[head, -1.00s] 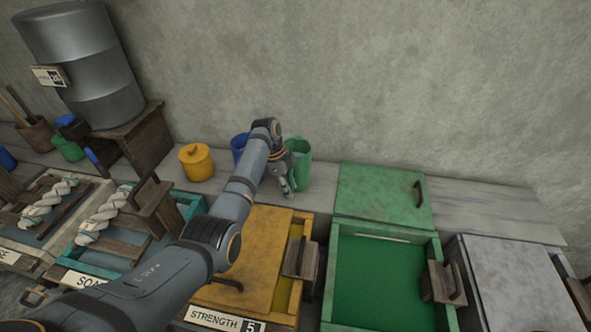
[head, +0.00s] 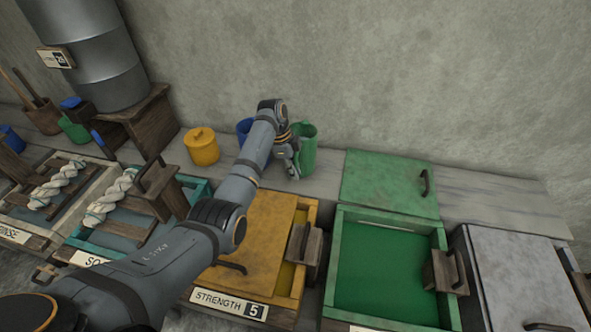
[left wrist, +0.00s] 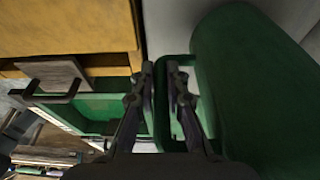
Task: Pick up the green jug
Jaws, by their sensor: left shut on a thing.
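The green jug (head: 308,150) stands upright on the stone ledge against the wall in the head view. My left gripper (head: 292,170) is at its near left side. In the left wrist view the jug's body (left wrist: 250,85) fills the right side, and its handle (left wrist: 160,112) runs between the fingers of my left gripper (left wrist: 165,80), which is shut on it. The far side of the jug is out of sight. My right gripper is not in view.
A blue jug (head: 243,128) stands just left, partly hidden by my arm. A yellow lidded pot (head: 202,147) is further left. A yellow vat (head: 250,228) and an open green vat (head: 385,280) lie in front.

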